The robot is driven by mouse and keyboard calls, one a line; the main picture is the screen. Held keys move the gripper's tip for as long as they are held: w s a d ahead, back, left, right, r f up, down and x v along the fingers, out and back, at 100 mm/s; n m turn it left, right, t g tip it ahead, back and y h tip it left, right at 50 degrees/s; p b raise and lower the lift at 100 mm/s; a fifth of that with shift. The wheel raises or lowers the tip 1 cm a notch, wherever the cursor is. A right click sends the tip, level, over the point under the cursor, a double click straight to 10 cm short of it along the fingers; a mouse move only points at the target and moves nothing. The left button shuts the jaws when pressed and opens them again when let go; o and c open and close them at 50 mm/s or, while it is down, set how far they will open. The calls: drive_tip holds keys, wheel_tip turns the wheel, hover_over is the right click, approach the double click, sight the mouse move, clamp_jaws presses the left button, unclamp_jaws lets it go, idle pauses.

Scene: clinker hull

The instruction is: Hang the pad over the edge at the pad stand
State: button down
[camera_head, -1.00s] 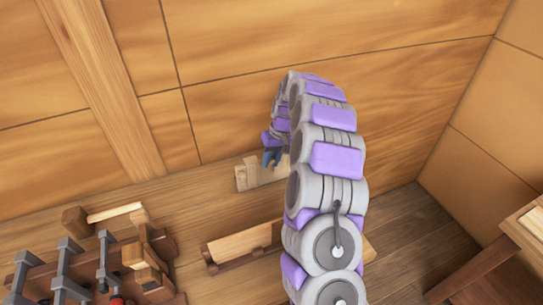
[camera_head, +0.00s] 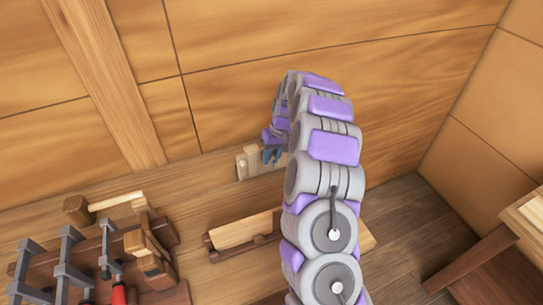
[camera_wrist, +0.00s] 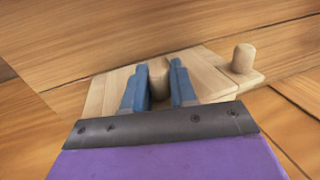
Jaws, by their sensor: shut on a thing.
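A second, rounded peg (camera_wrist: 243,59) stands to the right. In the head view my gripper (camera_head: 272,154) is at the pale board (camera_head: 247,167) by the wall, and my arm hides the board's right part. I cannot tell for sure which wooden piece is the pad or the pad stand.
A brown holder (camera_head: 217,256) with a pale slat (camera_head: 245,231) lies in front of the board. A table (camera_head: 525,222) is at the right. Open floor (camera_head: 405,225) lies between.

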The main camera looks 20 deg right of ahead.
drive_tip(key=shift+f, duration=0.2)
drive_tip(key=c, duration=0.8)
unclamp_jaws()
drive_tip(key=p+v, duration=0.3)
drive_tip(key=v, duration=1.4)
drive_tip(key=shift+d+r, duration=0.15)
